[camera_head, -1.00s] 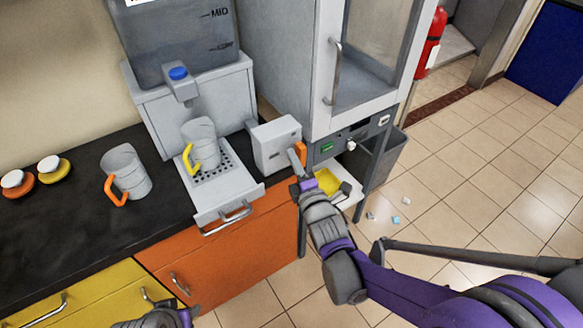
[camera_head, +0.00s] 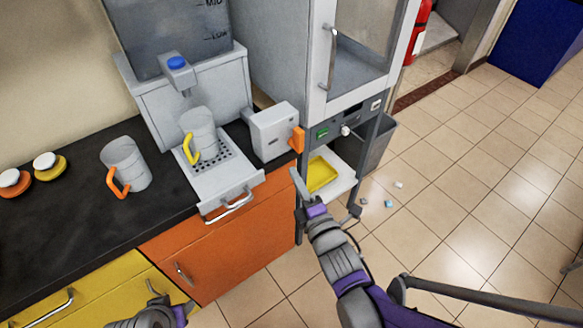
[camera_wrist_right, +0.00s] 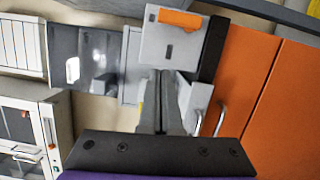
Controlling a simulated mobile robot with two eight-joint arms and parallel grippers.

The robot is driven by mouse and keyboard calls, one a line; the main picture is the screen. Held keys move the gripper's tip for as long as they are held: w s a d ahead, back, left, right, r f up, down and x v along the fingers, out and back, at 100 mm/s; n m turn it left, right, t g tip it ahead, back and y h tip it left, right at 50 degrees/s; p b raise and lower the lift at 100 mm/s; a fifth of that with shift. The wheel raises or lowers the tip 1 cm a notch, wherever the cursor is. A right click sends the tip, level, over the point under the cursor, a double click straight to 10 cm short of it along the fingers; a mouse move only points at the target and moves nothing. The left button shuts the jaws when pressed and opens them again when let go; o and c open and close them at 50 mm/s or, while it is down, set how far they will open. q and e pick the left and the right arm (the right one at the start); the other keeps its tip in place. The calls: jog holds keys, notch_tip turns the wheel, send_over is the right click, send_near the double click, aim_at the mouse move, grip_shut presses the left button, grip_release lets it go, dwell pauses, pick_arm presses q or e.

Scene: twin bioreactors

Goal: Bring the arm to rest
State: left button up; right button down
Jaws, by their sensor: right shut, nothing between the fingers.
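My right gripper (camera_head: 295,182) is shut and empty. It is in front of the orange drawer front, below the white box (camera_head: 272,132) with the orange lever (camera_head: 297,139), and apart from the lever in the picture. In the right wrist view its two fingers (camera_wrist_right: 164,102) lie together, pointing toward the white box (camera_wrist_right: 168,42) and its orange lever (camera_wrist_right: 179,19). My left gripper (camera_head: 150,296) shows only partly at the bottom edge of the head view; its jaws cannot be made out.
A dispenser holds a clear mug with a yellow handle (camera_head: 201,133) on its drip tray. A mug with an orange handle (camera_head: 127,165) stands on the black counter (camera_head: 70,215). A yellow tray (camera_head: 321,173) sits under the cabinet. Small cubes (camera_head: 388,203) lie on the floor.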

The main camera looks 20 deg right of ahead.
dwell(0.5)
jog(key=s+d+m+g+h+p, duration=0.1)
jog(key=s+m+g+p, duration=0.3)
jog(key=s+m+g, duration=0.2)
jog(key=s+d+f+m+g+h+p, duration=0.1)
jog(key=s+m+g+p, duration=0.3)
jog(key=s+m, duration=0.6)
jog(key=d+m+g, duration=0.1)
jog(key=m+g, duration=0.1)
jog(key=m, duration=0.2)
jog(key=shift+s+d+g+p, duration=0.25)
jog(key=shift+d+g+p, duration=0.05)
jog(key=shift+g+p, duration=0.1)
